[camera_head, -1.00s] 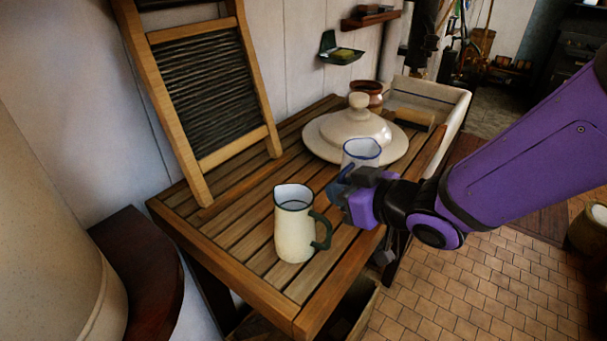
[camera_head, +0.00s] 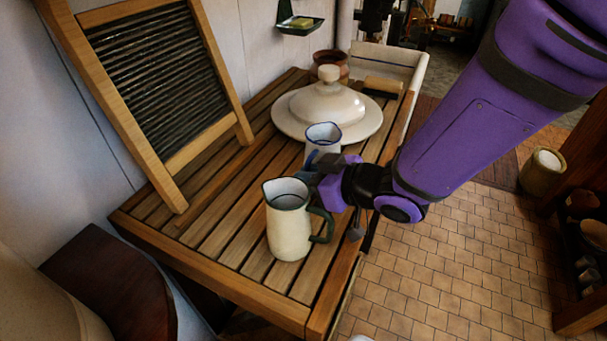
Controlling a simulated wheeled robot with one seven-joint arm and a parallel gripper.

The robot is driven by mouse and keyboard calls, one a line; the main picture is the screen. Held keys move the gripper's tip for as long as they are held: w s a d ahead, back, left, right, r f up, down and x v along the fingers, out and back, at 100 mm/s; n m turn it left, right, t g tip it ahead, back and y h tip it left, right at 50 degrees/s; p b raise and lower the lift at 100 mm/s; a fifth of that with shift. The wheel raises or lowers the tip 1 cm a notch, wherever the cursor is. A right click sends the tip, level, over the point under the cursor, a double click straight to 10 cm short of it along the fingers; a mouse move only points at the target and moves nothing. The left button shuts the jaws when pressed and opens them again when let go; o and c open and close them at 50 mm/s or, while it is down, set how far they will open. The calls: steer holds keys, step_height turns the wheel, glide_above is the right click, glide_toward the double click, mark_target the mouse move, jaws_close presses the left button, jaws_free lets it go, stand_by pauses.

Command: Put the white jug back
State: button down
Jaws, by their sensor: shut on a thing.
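A white jug with a blue rim (camera_head: 322,140) is upright over the slatted wooden table (camera_head: 205,232), in front of the large lidded dish. My purple gripper (camera_head: 314,172) is shut on the white jug at its near side. The fingers and the jug's lower part are partly hidden, so I cannot tell whether its base touches the slats. A cream jug with a green rim and handle (camera_head: 288,228) stands upright on the table, nearer to me and just left of my gripper.
A cream lid with a knob (camera_head: 327,103) lies behind the white jug. A brown pot (camera_head: 330,64) and a wooden-handled thing (camera_head: 383,84) are at the back. A washboard (camera_head: 160,75) leans at the left. Bare slats lie between washboard and jugs.

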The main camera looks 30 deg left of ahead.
steer(key=shift+f, duration=0.1)
steer(key=c, duration=1.2)
jaws_free()
steer(key=v, duration=1.2)
